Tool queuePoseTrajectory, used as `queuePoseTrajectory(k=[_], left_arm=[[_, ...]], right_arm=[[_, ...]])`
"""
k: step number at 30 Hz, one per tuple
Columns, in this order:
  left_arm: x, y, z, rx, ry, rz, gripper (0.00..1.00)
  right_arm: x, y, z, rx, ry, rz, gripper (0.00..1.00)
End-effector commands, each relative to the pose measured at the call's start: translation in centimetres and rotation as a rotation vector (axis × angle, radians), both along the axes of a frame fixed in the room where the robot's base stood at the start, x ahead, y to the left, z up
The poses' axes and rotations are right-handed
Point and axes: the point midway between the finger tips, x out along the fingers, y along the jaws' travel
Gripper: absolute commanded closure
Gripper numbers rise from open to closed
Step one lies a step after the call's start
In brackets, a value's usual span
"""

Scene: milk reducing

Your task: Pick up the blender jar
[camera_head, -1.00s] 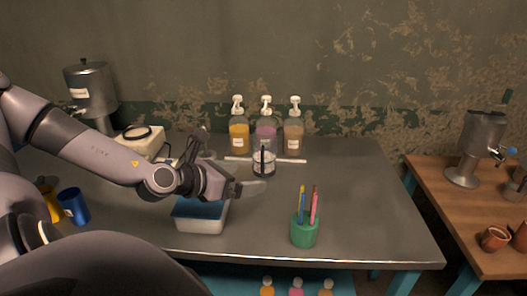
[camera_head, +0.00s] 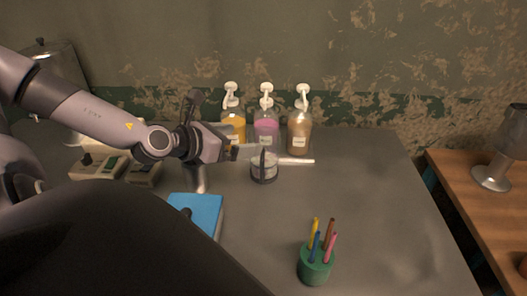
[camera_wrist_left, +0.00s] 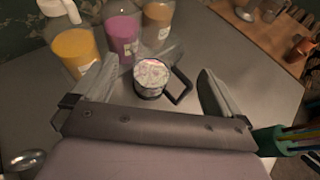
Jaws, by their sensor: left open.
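The blender jar (camera_head: 264,167) is a small clear jar with a black handle, standing upright on the grey table in front of the bottles. In the left wrist view, the jar (camera_wrist_left: 151,75) shows whitish contents or a pale inside, with its handle to the right. My left gripper (camera_head: 234,150) is open, just left of the jar in the head view. In the left wrist view its two fingers are spread, with the jar ahead between them and apart from both. My right gripper is not in view.
Three pump bottles, yellow (camera_head: 233,129), pink (camera_head: 266,130) and tan (camera_head: 299,133), stand behind the jar. A blue-topped box (camera_head: 200,211) lies below my left arm. A green pen cup (camera_head: 315,270) stands at the front.

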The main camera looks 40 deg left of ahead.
Motion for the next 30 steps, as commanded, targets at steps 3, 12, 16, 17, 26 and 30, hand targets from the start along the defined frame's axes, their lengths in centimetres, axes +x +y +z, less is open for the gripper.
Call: queuePoseTrajectory(k=[3, 12, 16, 17, 26, 30], left_arm=[[0.0, 0.0, 0.0, 0.000, 0.000, 0.000, 0.00], [1.4, -0.2, -0.7, -0.003, 0.000, 0.000, 0.00], [1.8, -0.2, -0.8, -0.002, 0.000, 0.001, 0.00], [1.9, -0.2, -0.9, -0.002, 0.000, 0.001, 0.00], [4.0, -0.5, -2.1, -0.007, 0.002, 0.002, 0.00], [4.8, -0.4, -2.8, 0.001, 0.001, 0.002, 0.00]], right_arm=[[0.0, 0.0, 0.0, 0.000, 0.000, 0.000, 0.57], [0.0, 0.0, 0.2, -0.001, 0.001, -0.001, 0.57], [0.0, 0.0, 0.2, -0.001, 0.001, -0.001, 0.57], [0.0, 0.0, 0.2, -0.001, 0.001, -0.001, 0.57], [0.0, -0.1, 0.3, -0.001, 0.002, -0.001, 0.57], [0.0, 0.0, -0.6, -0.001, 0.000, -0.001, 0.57]])
